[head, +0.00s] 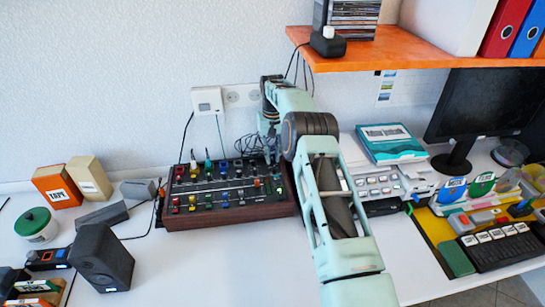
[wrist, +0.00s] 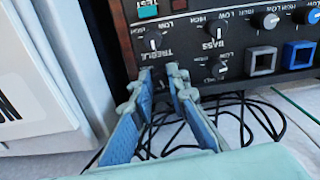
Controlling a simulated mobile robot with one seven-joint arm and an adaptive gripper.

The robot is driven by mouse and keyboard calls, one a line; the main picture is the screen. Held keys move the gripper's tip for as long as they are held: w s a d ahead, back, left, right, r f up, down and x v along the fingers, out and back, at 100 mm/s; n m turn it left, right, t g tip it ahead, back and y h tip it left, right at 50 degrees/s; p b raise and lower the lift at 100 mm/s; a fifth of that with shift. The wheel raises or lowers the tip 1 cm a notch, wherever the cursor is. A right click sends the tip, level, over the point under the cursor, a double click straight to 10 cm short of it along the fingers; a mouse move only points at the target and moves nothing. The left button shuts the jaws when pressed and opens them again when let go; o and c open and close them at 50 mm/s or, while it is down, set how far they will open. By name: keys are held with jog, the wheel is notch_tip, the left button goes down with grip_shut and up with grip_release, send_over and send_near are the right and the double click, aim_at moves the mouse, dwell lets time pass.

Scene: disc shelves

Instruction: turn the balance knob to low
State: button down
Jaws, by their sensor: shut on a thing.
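The mixer (head: 255,212) is a dark panel in a reddish-brown case with several coloured knobs and buttons. My gripper (head: 270,150) reaches down at its back right corner. In the wrist view the panel appears upside down, and my gripper (wrist: 158,72) has its blue-padded fingers at the panel's edge row, beside the treble knob (wrist: 154,42). The fingers are shut on a small dark knob, mostly hidden between the tips. Its label and pointer cannot be read, so I cannot confirm it is the balance knob. The bass knob (wrist: 216,34) and another black knob (wrist: 221,70) are close by.
Loose black cables (wrist: 230,105) lie behind the mixer by the wall. A grey device with a teal box (head: 391,143) stands close on the right. An orange shelf (head: 410,48) hangs above. A black speaker (head: 101,257) stands at the left front. The table in front is clear.

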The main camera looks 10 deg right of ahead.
jog(key=shift+n, duration=2)
jog(key=c, duration=1.9)
grip_release()
